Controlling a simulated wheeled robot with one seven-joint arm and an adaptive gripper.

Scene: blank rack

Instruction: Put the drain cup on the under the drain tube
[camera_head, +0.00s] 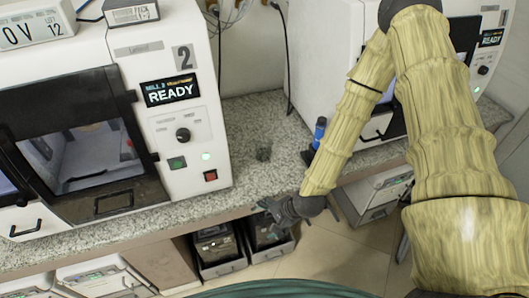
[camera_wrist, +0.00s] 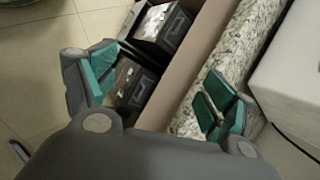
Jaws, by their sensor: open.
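My gripper (camera_head: 290,208) is at the front edge of the speckled counter, in front of the gap between two white machines. In the wrist view my gripper (camera_wrist: 160,90) has its two green-padded fingers spread wide, with nothing between them. A small dark grey object (camera_head: 263,154) stands on the counter behind the gripper, apart from it; it is too small to tell whether it is the drain cup. I cannot make out a drain tube in either view.
The left machine (camera_head: 190,110), marked 2, shows READY; its window is closed. Another READY machine (camera_head: 330,50) is partly behind my arm. A blue-topped object (camera_head: 319,130) stands near it. Black bins (camera_head: 218,248) sit below the counter (camera_head: 240,120), also in the wrist view (camera_wrist: 135,82).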

